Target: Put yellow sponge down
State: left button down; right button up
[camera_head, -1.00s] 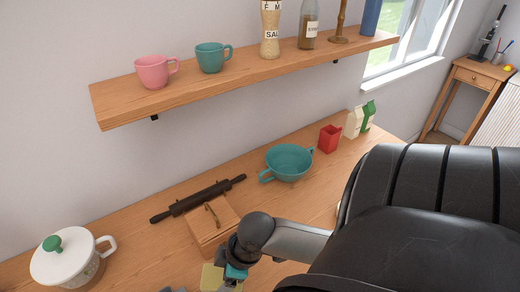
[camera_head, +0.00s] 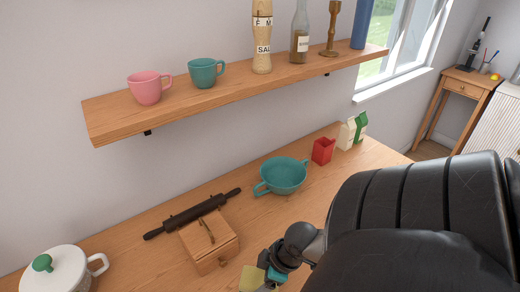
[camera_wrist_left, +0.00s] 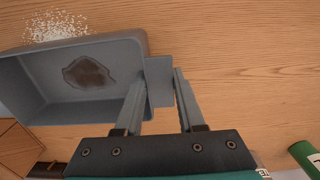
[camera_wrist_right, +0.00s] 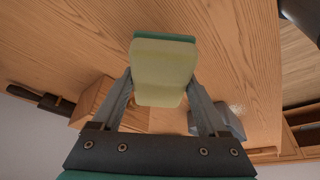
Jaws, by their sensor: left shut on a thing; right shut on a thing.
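The yellow sponge (camera_wrist_right: 160,72) has a green layer on one face. My right gripper (camera_wrist_right: 160,90) is shut on it, and it shows between the fingers in the right wrist view. In the head view the sponge (camera_head: 251,279) is at the bottom edge, partly cut off, just right of the wooden box. Whether it touches the table I cannot tell. My left gripper (camera_wrist_left: 157,85) is shut on the tab handle of a grey tray (camera_wrist_left: 35,85) with a dark brown stain inside. The left gripper is outside the head view.
White grains (camera_wrist_left: 55,26) lie on the table beside the tray. Bare tabletop (camera_head: 290,220) lies right of the box.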

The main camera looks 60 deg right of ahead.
jog(key=shift+f, duration=2.05)
jog(key=shift+f, duration=0.15)
jog(key=o, duration=1.1)
jog(key=v, duration=1.2)
